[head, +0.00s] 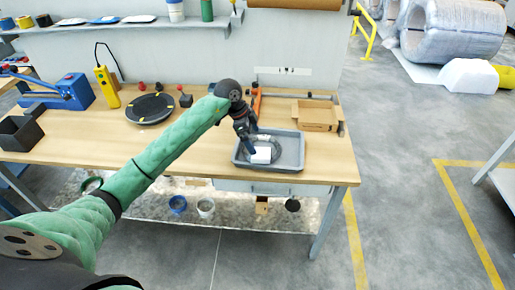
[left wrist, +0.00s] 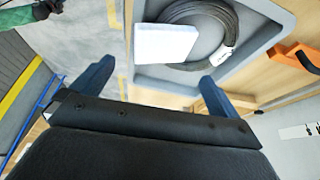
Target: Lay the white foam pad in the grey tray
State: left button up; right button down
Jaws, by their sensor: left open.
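The grey tray (head: 290,152) sits on the right part of the wooden workbench; it also shows in the left wrist view (left wrist: 255,38). The white foam pad (head: 261,155) lies in the tray, at its left side, partly over or against a dark coil (left wrist: 222,14). The pad also shows in the left wrist view (left wrist: 165,43) as a white block. My left gripper (head: 250,147) is above the tray's left end, with its blue fingers (left wrist: 150,85) spread apart and nothing between them. The pad is just beyond the fingertips. My right gripper is not in view.
An open cardboard box (head: 315,115) stands behind the tray. An orange-handled tool (head: 257,103) lies behind it; a black round turntable (head: 150,108) and a blue machine (head: 68,92) stand further left. The bench's front right corner is clear.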

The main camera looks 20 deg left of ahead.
pick_arm(q)
jog(key=b+v, duration=0.1)
jog(key=v, duration=0.5)
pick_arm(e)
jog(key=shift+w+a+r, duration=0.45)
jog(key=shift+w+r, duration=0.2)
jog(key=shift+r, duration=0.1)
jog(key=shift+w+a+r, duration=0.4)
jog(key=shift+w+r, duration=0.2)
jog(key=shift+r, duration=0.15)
